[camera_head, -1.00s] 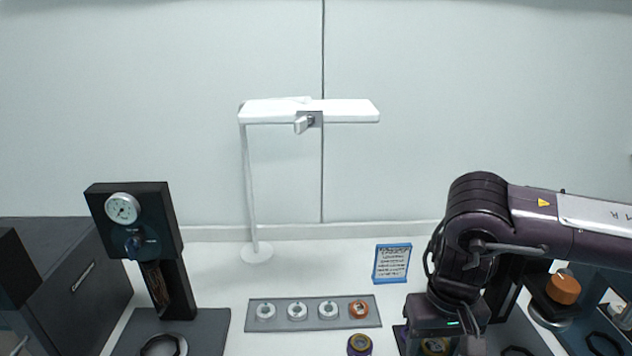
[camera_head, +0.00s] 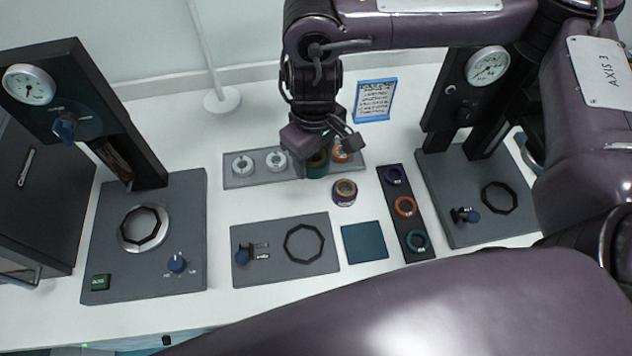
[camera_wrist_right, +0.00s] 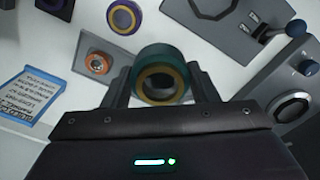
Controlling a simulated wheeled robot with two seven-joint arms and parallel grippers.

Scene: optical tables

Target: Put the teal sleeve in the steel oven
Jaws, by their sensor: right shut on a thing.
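My right gripper (camera_head: 312,170) is shut on the teal sleeve (camera_head: 317,162) and holds it over the grey strip tray in the head view. In the right wrist view the teal sleeve (camera_wrist_right: 163,60) sits between the fingers (camera_wrist_right: 160,88), with a gold ring inside its bore. The sleeve is partly hidden by the gripper in the head view. A dark grey box (camera_head: 50,190) with a nameplate and handle, apparently the steel oven, stands at the left edge. It is cut off by the frame, and its inside is not visible. My left gripper is not in view.
The strip tray (camera_head: 238,182) holds white rings and an orange one. A purple ring (camera_head: 344,192) stands in front of it. A dark rack (camera_head: 420,252) holds purple, orange and teal rings. Gauge presses stand left (camera_head: 190,205) and right (camera_head: 440,215). A plate (camera_head: 260,272) lies between.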

